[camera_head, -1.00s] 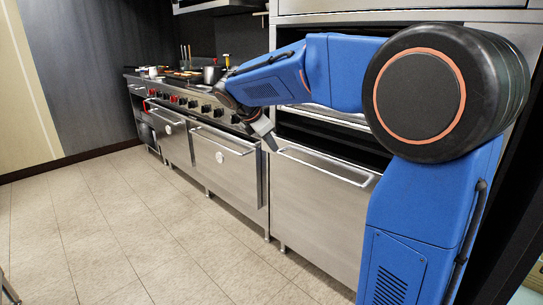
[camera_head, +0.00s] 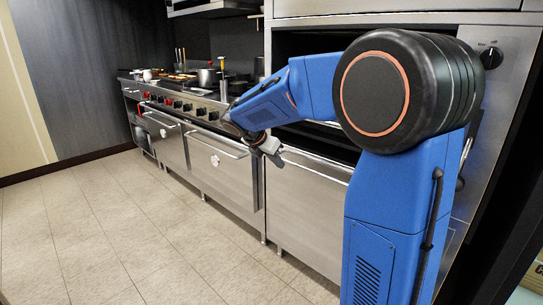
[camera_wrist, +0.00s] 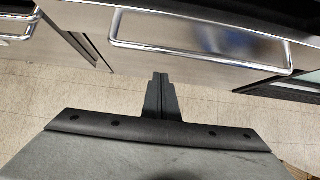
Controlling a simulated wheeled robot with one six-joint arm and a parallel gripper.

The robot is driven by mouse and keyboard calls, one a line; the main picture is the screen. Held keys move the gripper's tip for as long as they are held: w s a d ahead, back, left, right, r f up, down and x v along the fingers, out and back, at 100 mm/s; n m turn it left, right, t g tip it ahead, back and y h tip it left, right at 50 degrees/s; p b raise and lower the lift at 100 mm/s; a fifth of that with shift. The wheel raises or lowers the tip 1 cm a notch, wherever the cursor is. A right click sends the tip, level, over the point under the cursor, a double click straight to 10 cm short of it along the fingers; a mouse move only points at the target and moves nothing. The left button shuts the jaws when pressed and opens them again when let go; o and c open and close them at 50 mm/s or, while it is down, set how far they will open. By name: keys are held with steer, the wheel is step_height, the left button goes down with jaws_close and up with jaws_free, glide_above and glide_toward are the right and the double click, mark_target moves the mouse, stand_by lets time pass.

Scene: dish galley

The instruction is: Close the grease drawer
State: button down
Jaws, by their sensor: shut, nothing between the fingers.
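My gripper (camera_head: 276,158) is in front of the stainless unit right of the range. Its fingers are together and empty. In the wrist view the fingertips (camera_wrist: 162,78) point at a steel front panel (camera_wrist: 150,58) with a long chrome handle (camera_wrist: 200,46), below the handle in the picture. I cannot tell whether they touch it. No front is clearly marked as the grease drawer. In the head view this panel (camera_head: 300,205) is partly hidden by my arm, and a dark gap shows above it.
The range (camera_head: 225,165) with oven doors and bar handles (camera_head: 215,145) stands to the left. Pots (camera_head: 208,76) sit on its top. The tiled floor (camera_head: 120,225) in front is clear. A control knob (camera_head: 491,58) is on the tall unit at right.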

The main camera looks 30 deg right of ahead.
mark_target(298, 151)
steer(key=shift+w+d+f, duration=0.15)
steer(key=shift+w+d, duration=0.1)
steer(key=shift+d, duration=0.35)
steer(key=shift+w+d+f, duration=0.1)
steer(key=shift+w+d, duration=0.1)
steer(key=shift+d, duration=0.45)
steer(key=shift+w+d+f, duration=0.15)
steer(key=shift+w+d, duration=0.1)
steer(key=shift+d, duration=0.35)
steer(key=w+d, duration=0.1)
steer(key=d, duration=0.2)
steer(key=w+d, duration=0.1)
steer(key=d, duration=0.1)
steer(key=w+d, duration=0.1)
steer(key=d, duration=0.2)
steer(key=shift+d, duration=0.35)
steer(key=shift+a+r, duration=0.1)
steer(key=shift+a, duration=0.25)
steer(key=a, duration=0.1)
steer(key=s+a+r, duration=0.1)
steer(key=a+r, duration=0.1)
steer(key=a, duration=0.1)
steer(key=shift+s, duration=0.3)
steer(key=v, duration=0.8)
steer(key=shift+a+r, duration=0.15)
steer(key=shift+s, duration=0.1)
